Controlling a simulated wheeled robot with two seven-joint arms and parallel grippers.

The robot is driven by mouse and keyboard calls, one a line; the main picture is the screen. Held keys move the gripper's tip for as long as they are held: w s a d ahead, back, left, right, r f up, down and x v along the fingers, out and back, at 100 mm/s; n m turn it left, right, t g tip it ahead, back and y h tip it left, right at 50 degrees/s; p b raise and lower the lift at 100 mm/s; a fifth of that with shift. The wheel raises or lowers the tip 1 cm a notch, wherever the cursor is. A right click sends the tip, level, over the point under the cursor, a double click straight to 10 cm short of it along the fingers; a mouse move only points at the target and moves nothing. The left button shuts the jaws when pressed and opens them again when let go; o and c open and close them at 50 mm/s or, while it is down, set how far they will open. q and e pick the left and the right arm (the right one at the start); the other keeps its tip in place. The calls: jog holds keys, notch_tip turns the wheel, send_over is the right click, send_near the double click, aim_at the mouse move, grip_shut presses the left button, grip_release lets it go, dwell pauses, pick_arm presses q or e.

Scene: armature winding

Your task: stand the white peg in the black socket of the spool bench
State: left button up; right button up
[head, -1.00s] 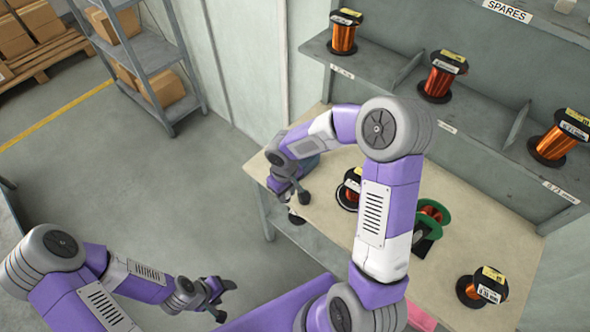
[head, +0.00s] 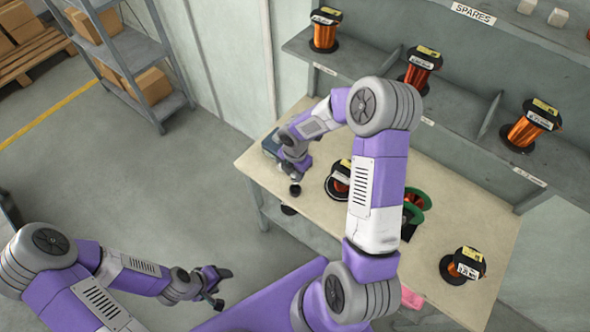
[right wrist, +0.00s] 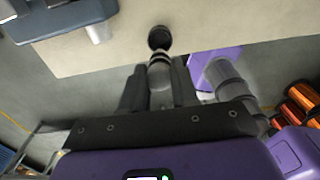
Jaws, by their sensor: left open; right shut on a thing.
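The black socket (head: 295,190) is a small dark round piece on the bench top, near the bench's left edge. It also shows in the right wrist view (right wrist: 159,38), just beyond the fingers. My right gripper (head: 294,178) is shut on the white peg (right wrist: 159,72), a pale banded cylinder between the two fingers. The peg's far end lines up with the socket in the wrist view; whether it touches or has entered, I cannot tell. In the head view the peg is mostly hidden by the hand. My left gripper (head: 217,287) is open and empty, away from the bench.
A blue-grey box (head: 270,146) stands close behind the right hand. Black-flanged copper spools (head: 463,266) and a green-flanged spool (head: 417,200) sit on the bench (head: 262,178). More spools line the shelf (head: 300,45) behind.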

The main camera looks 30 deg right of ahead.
aim_at(295, 183)
jog(key=shift+f+b, duration=1.75)
jog(key=shift+f, duration=0.2)
jog(key=shift+f, duration=0.3)
jog(key=shift+f, duration=0.25)
jog(key=shift+f+b, duration=1)
dwell(0.6)
jog(key=o, duration=1)
jog(key=shift+r, duration=0.1)
